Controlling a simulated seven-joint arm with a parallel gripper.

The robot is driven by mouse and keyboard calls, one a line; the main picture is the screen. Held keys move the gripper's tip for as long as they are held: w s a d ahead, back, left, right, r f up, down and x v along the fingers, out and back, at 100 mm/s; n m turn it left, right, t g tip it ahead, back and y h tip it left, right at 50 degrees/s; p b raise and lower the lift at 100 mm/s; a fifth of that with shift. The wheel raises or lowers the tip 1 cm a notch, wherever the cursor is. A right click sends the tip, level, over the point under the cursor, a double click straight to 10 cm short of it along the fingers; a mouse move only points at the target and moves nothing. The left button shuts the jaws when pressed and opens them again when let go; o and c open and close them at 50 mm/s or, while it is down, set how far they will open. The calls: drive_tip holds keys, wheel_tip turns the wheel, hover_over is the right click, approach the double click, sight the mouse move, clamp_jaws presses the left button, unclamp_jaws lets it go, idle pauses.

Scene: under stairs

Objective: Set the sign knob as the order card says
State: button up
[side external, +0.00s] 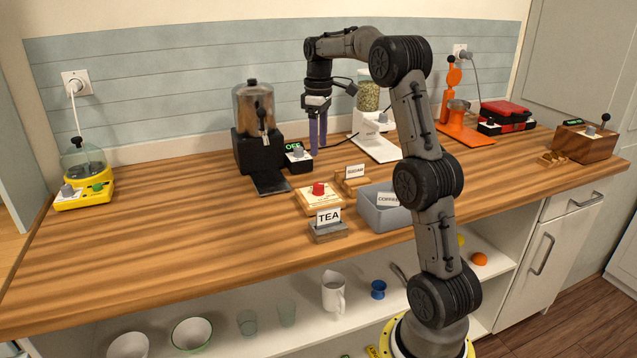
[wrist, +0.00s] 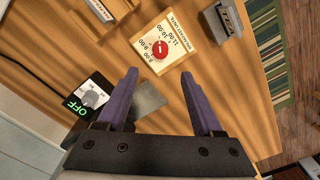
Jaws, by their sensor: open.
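The sign is a pale wooden block (side external: 308,203) with a white face and a red knob (side external: 319,188). It lies on the counter near the middle. In the wrist view the sign (wrist: 146,36) shows times around the red knob (wrist: 160,49), from 8:00 to 11:00, and words along one edge. The knob's pointer is too small to read surely. My gripper (side external: 318,150) is open and empty, with purple fingers pointing down, behind the sign and above the counter. In the wrist view my gripper (wrist: 160,74) has the knob just beyond its fingertips. I cannot make out an order card.
A black dispenser (side external: 247,150) with an OFF display (side external: 294,146) stands left of my fingers; a white grinder (side external: 372,146) stands right. TEA (side external: 329,216) and SUGAR (side external: 355,171) cards and a grey bin (side external: 378,214) flank the sign. The left counter is mostly clear.

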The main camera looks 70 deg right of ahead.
sight(318, 184)
wheel_tip(318, 184, down, 12)
drive_tip(key=shift+f, duration=0.1)
idle(0.5)
drive_tip(key=shift+a, duration=0.1)
clamp_jaws()
